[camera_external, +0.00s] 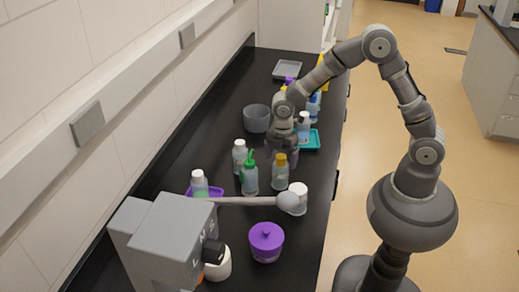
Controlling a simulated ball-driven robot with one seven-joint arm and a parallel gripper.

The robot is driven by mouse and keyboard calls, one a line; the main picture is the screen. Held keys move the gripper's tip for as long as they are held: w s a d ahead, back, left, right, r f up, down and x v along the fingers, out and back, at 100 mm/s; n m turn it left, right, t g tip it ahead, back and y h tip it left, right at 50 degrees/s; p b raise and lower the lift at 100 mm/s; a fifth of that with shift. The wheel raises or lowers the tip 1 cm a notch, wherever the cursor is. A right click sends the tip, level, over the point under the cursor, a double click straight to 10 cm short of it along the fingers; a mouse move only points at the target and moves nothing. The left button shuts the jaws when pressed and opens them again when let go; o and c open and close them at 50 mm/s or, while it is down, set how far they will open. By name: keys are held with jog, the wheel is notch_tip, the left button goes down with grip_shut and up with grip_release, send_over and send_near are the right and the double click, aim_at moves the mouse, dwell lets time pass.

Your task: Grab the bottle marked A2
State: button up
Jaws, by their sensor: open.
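Several small bottles stand on the black bench, and no A2 mark is legible on any of them at this size. They include a yellow-capped bottle (280,175), a green-topped bottle (249,180), a white-capped bottle (240,156), another white-capped bottle (199,185) at a purple tray, and a white-capped bottle (303,128) at a teal tray. My gripper (279,152) is open and points down, close behind the yellow-capped bottle. Its fingertips are partly hidden, and I cannot tell whether anything is between them.
A grey machine (165,240) with a long grey rod stands at the front left. A purple lidded jar (266,244) stands in front. A grey bowl (257,119) is left of my arm. More bottles crowd behind my wrist. A grey tray (287,70) lies at the far end.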

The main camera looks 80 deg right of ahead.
notch_tip(320, 180, down, 3)
jog(key=shift+r+b, duration=0.1)
jog(key=shift+b, duration=0.2)
jog(key=shift+r, duration=0.1)
jog(key=c, duration=1.7)
